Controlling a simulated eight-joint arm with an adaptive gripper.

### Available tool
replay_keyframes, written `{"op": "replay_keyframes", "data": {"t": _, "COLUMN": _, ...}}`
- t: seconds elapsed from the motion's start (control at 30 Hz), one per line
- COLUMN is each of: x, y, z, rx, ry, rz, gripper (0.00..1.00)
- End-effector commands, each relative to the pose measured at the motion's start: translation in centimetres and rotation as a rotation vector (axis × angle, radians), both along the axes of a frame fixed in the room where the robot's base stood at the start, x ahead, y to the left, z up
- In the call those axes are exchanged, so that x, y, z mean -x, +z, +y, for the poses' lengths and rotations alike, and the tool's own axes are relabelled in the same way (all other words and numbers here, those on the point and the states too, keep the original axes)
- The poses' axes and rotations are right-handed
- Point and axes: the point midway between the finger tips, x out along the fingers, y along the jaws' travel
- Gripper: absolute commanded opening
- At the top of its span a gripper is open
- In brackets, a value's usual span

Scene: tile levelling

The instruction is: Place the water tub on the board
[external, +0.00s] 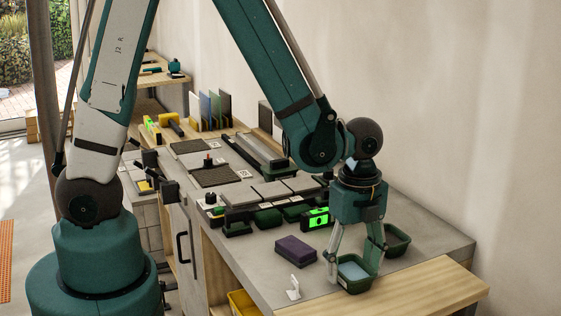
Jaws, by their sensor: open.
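The water tub (355,284) is a small dark green tub with pale blue water in it, near the front of the grey worktop. My gripper (355,271) is open and points down over this tub, with one finger at its left side and one at its right. I cannot tell whether the fingers touch it. A pale wooden board (430,291) lies along the worktop's front right edge, just right of the tub.
A second green tub (398,241) stands behind my right finger. A purple sponge-like block (295,251) and a small white piece (293,288) lie to the left. A level with a green display (317,218) and grey tiles (270,193) are farther back. The worktop's right side is clear.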

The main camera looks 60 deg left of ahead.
Motion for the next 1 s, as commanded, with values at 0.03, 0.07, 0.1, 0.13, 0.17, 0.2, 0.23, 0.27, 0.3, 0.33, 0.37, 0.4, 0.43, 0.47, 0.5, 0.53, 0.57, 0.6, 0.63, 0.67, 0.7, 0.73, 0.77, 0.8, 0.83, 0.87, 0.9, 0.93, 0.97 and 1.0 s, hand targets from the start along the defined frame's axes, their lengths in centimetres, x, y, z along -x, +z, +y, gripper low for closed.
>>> {"op": "replay_keyframes", "data": {"t": 0.03, "x": 0.0, "y": 0.4, "z": 0.0, "rx": 0.000, "ry": 0.000, "rz": 0.000, "gripper": 0.56}}
{"op": "replay_keyframes", "data": {"t": 0.07, "x": 0.0, "y": 0.6, "z": 0.0, "rx": 0.000, "ry": 0.000, "rz": 0.000, "gripper": 0.56}}
{"op": "replay_keyframes", "data": {"t": 0.1, "x": 0.0, "y": 1.0, "z": 0.0, "rx": 0.000, "ry": 0.000, "rz": 0.000, "gripper": 0.56}}
{"op": "replay_keyframes", "data": {"t": 0.13, "x": 0.0, "y": 1.2, "z": 0.0, "rx": 0.000, "ry": 0.000, "rz": 0.000, "gripper": 0.56}}
{"op": "replay_keyframes", "data": {"t": 0.17, "x": 0.1, "y": 1.5, "z": 0.0, "rx": 0.000, "ry": 0.000, "rz": 0.000, "gripper": 0.56}}
{"op": "replay_keyframes", "data": {"t": 0.2, "x": 0.1, "y": 1.9, "z": 0.0, "rx": 0.000, "ry": 0.000, "rz": 0.000, "gripper": 0.56}}
{"op": "replay_keyframes", "data": {"t": 0.23, "x": 0.0, "y": 2.2, "z": 0.0, "rx": 0.000, "ry": 0.000, "rz": 0.000, "gripper": 0.56}}
{"op": "replay_keyframes", "data": {"t": 0.27, "x": 0.0, "y": 2.5, "z": 0.0, "rx": 0.000, "ry": 0.000, "rz": 0.000, "gripper": 0.56}}
{"op": "replay_keyframes", "data": {"t": 0.3, "x": 0.0, "y": 2.9, "z": 0.0, "rx": 0.000, "ry": 0.000, "rz": 0.000, "gripper": 0.56}}
{"op": "replay_keyframes", "data": {"t": 0.33, "x": 0.1, "y": 3.2, "z": 0.0, "rx": 0.000, "ry": 0.000, "rz": 0.000, "gripper": 0.56}}
{"op": "replay_keyframes", "data": {"t": 0.37, "x": 0.1, "y": 3.6, "z": 0.0, "rx": 0.000, "ry": 0.000, "rz": 0.000, "gripper": 0.56}}
{"op": "replay_keyframes", "data": {"t": 0.4, "x": 0.0, "y": 4.0, "z": 0.0, "rx": 0.000, "ry": 0.000, "rz": 0.000, "gripper": 0.56}}
{"op": "replay_keyframes", "data": {"t": 0.43, "x": 0.0, "y": 4.3, "z": 0.0, "rx": 0.000, "ry": 0.000, "rz": 0.000, "gripper": 0.56}}
{"op": "replay_keyframes", "data": {"t": 0.47, "x": 0.1, "y": 4.6, "z": 0.0, "rx": 0.000, "ry": 0.000, "rz": 0.000, "gripper": 0.56}}
{"op": "replay_keyframes", "data": {"t": 0.5, "x": 0.1, "y": 5.1, "z": 0.0, "rx": 0.000, "ry": 0.000, "rz": 0.000, "gripper": 0.56}}
{"op": "replay_keyframes", "data": {"t": 0.53, "x": 0.1, "y": 5.4, "z": 0.0, "rx": 0.000, "ry": 0.000, "rz": 0.000, "gripper": 0.56}}
{"op": "replay_keyframes", "data": {"t": 0.57, "x": 0.0, "y": 5.7, "z": 0.0, "rx": 0.000, "ry": 0.000, "rz": 0.000, "gripper": 0.56}}
{"op": "replay_keyframes", "data": {"t": 0.6, "x": 0.0, "y": 6.1, "z": 0.0, "rx": 0.000, "ry": 0.000, "rz": 0.000, "gripper": 0.56}}
{"op": "replay_keyframes", "data": {"t": 0.63, "x": 0.1, "y": 6.5, "z": 0.0, "rx": 0.000, "ry": 0.000, "rz": 0.000, "gripper": 0.56}}
{"op": "replay_keyframes", "data": {"t": 0.67, "x": 0.0, "y": 6.8, "z": 0.0, "rx": 0.000, "ry": 0.000, "rz": 0.000, "gripper": 0.56}}
{"op": "replay_keyframes", "data": {"t": 0.7, "x": 0.0, "y": 7.3, "z": 0.0, "rx": 0.000, "ry": 0.000, "rz": 0.000, "gripper": 0.56}}
{"op": "replay_keyframes", "data": {"t": 0.73, "x": 0.0, "y": 7.6, "z": 0.0, "rx": 0.000, "ry": 0.000, "rz": 0.000, "gripper": 0.56}}
{"op": "replay_keyframes", "data": {"t": 0.77, "x": 0.0, "y": 7.9, "z": 0.0, "rx": 0.000, "ry": 0.000, "rz": 0.000, "gripper": 0.56}}
{"op": "replay_keyframes", "data": {"t": 0.8, "x": 0.0, "y": 8.4, "z": 0.0, "rx": 0.000, "ry": 0.000, "rz": 0.000, "gripper": 0.56}}
{"op": "replay_keyframes", "data": {"t": 0.83, "x": 0.1, "y": 8.7, "z": 0.0, "rx": 0.000, "ry": 0.000, "rz": 0.000, "gripper": 0.56}}
{"op": "replay_keyframes", "data": {"t": 0.87, "x": 0.1, "y": 9.0, "z": 0.0, "rx": 0.000, "ry": 0.000, "rz": 0.000, "gripper": 0.56}}
{"op": "replay_keyframes", "data": {"t": 0.9, "x": 0.0, "y": 9.4, "z": 0.0, "rx": 0.000, "ry": 0.000, "rz": 0.000, "gripper": 0.56}}
{"op": "replay_keyframes", "data": {"t": 0.93, "x": 0.0, "y": 9.7, "z": 0.0, "rx": 0.000, "ry": 0.000, "rz": 0.000, "gripper": 0.56}}
{"op": "replay_keyframes", "data": {"t": 0.97, "x": 0.0, "y": 9.9, "z": 0.0, "rx": 0.000, "ry": 0.000, "rz": 0.000, "gripper": 0.56}}
{"op": "replay_keyframes", "data": {"t": 1.0, "x": 0.0, "y": 10.2, "z": 0.0, "rx": 0.000, "ry": 0.000, "rz": 0.000, "gripper": 0.56}}
